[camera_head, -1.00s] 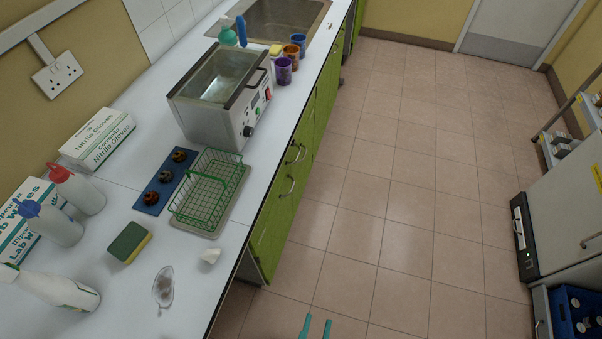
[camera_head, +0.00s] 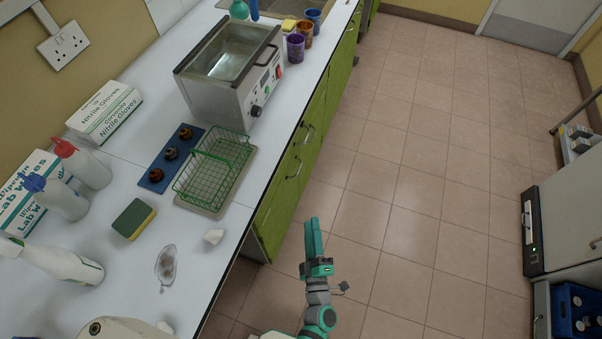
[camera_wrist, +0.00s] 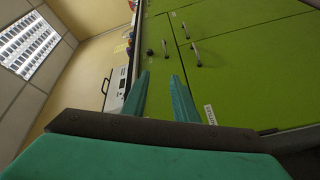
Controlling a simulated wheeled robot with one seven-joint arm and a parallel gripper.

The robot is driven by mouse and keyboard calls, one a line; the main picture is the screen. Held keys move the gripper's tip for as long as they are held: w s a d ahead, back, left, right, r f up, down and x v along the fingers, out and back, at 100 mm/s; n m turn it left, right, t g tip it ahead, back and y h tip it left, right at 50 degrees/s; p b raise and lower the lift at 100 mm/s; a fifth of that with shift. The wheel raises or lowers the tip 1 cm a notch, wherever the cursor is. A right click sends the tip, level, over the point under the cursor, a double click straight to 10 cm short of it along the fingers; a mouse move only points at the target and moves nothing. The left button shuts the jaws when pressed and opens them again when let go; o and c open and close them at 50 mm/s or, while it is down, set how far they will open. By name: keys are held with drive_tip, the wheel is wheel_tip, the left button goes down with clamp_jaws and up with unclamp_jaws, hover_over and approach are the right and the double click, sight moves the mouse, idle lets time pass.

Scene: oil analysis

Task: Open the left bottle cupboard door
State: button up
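Green cupboard doors (camera_head: 275,218) run below the white counter and appear shut. A metal bar handle (camera_head: 294,168) shows on the nearer door and another handle (camera_head: 307,134) just beyond it. My gripper (camera_head: 312,222) is right of the near door, over the floor, apart from the handles. In the wrist view its teal fingers (camera_wrist: 160,76) are spread with nothing between them. I cannot read the door's white label (camera_wrist: 210,115).
The counter (camera_head: 118,252) holds a green wire basket (camera_head: 212,165), a metal water bath (camera_head: 232,75), bottles and a sponge (camera_head: 134,219). The tiled floor (camera_head: 410,190) to the right is clear. A blue crate (camera_head: 578,312) and a white cabinet (camera_head: 565,225) stand at the far right.

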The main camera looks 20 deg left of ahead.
drive_tip(key=w+a+f+n+g+y, duration=0.1)
drive_tip(key=w+a+f+n, duration=0.2)
drive_tip(key=w, duration=0.4)
drive_tip(key=w+a+f+n+g+y, duration=0.1)
drive_tip(key=w+a+f+n+g, duration=0.1)
drive_tip(key=w, duration=0.6)
drive_tip(key=w+a+f+n+g+y, duration=0.1)
drive_tip(key=w+a+f+n, duration=0.3)
drive_tip(key=w, duration=0.4)
drive_tip(key=shift+a+f+n+g+y, duration=0.45)
drive_tip(key=shift+a+n, duration=0.35)
drive_tip(key=shift+a, duration=0.4)
drive_tip(key=shift+w, duration=0.1)
drive_tip(key=shift+c, duration=0.5)
clamp_jaws()
drive_tip(key=shift+d, duration=0.1)
